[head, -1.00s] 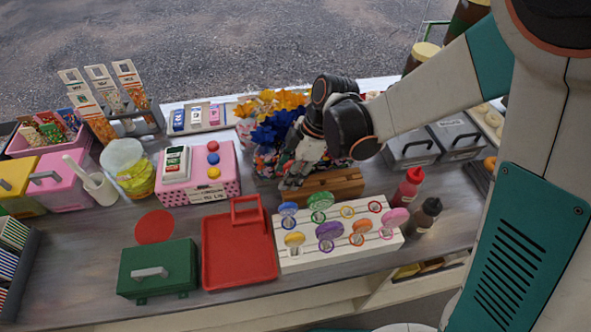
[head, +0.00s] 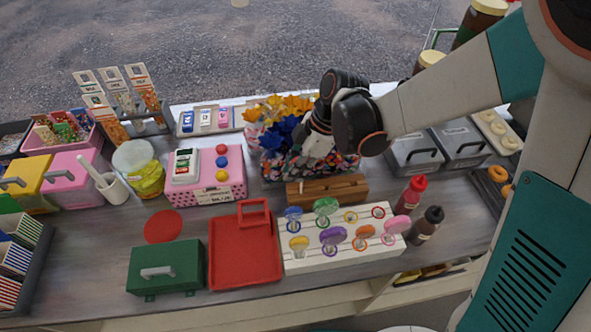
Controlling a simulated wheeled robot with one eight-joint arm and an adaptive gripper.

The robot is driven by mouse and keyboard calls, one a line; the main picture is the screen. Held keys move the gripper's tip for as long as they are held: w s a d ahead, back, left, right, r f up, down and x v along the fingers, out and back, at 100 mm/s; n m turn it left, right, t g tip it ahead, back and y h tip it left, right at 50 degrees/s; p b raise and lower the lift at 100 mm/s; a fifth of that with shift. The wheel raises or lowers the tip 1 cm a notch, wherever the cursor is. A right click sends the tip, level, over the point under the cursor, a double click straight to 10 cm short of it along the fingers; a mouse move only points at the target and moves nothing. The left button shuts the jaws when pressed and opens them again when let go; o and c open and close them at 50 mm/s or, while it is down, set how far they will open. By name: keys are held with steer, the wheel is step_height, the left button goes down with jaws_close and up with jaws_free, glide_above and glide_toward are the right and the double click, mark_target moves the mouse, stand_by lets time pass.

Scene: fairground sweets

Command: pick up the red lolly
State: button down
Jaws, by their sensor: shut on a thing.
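My gripper (head: 305,162) is above the back of the counter, over the left end of the brown wooden block and in front of the patterned flower tub. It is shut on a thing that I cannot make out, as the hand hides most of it. A thin pale bit shows below the fingers. The white rack (head: 300,266) holds round lollies on sticks, among them blue, green, purple and pink. A red ring (head: 378,212) shows at its back right, with no red disc visible above it. I cannot make out the red lolly itself.
The wooden block (head: 345,190) is behind the rack. The flower tub (head: 272,167) stands close by the gripper. Red and dark bottles (head: 411,193) stand right of the rack. A red tray (head: 243,257), green box (head: 165,263) and pink box (head: 222,182) are to the left.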

step_height(320, 180, up, 17)
steer(key=p, duration=1)
steer(key=shift+f+p, duration=0.15)
steer(key=shift+p, duration=0.15)
step_height(320, 180, up, 6)
steer(key=p, duration=1.3)
steer(key=shift+r, duration=0.25)
